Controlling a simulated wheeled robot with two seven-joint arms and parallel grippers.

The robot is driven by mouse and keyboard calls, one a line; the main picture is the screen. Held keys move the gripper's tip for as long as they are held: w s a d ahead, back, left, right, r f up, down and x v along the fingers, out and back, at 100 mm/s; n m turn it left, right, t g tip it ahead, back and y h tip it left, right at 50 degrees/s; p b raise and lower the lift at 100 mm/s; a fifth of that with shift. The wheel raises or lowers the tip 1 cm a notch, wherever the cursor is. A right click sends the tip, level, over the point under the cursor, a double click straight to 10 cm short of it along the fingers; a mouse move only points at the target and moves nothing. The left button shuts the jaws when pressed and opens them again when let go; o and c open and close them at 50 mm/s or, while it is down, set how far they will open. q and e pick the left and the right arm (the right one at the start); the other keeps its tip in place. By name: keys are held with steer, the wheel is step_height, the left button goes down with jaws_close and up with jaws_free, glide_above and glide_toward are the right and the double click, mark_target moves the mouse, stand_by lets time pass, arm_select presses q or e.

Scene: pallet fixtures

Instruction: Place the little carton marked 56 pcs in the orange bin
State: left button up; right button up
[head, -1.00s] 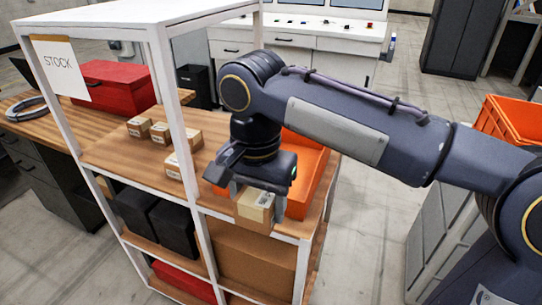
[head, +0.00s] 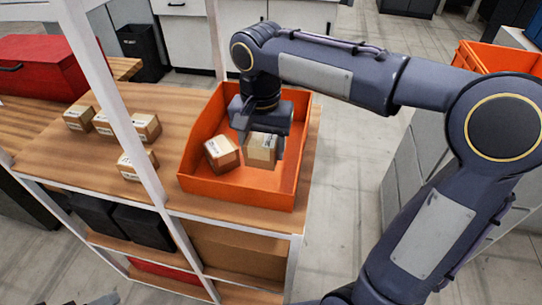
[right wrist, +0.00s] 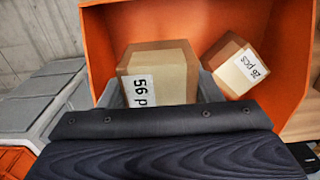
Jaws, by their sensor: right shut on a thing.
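The little carton marked 56 p (right wrist: 158,75), its label partly cut off from sight, is between the fingers of my right gripper (head: 262,152). In the head view this carton (head: 261,148) hangs inside the outline of the orange bin (head: 240,192). I cannot tell whether it touches the bin floor. A second carton marked 26 pcs (right wrist: 240,68) sits tilted in the bin, just left of the held carton in the head view (head: 221,154). The bin's orange wall (right wrist: 110,30) shows behind both cartons in the right wrist view.
The bin stands on the wooden top of a white-framed rack (head: 80,155). Several other small cartons (head: 103,122) stand on that top to the left, beyond a white post (head: 135,150). A red box (head: 40,65) is at the far left. Another orange crate (head: 490,58) is at the right.

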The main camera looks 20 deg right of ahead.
steer(key=d+f, duration=0.1)
steer(key=w+d+f, duration=0.1)
steer(key=f, duration=0.1)
steer(key=shift+d+f, duration=0.1)
steer(key=shift+d, duration=0.15)
steer(key=shift+w+d+f, duration=0.1)
steer(key=shift+f, duration=1.6)
steer(key=shift+f, duration=0.1)
steer(key=o, duration=1.1)
step_height(320, 180, up, 12)
steer(key=shift+r+p, duration=0.1)
steer(key=shift+p, duration=0.25)
steer(key=s+f+n+t+y, duration=0.1)
steer(key=s+f+n+t, duration=0.1)
steer(key=s+f, duration=0.2)
steer(key=s+f+n+t+y, duration=0.1)
steer(key=s+f, duration=0.3)
steer(key=s, duration=0.4)
steer(key=s+f+n+t+y, duration=0.1)
steer(key=s+f+n+t, duration=0.1)
steer(key=s+f, duration=0.2)
steer(key=shift+s+n+t+y, duration=0.3)
steer(key=shift+s+n+y, duration=0.1)
steer(key=shift+s, duration=0.5)
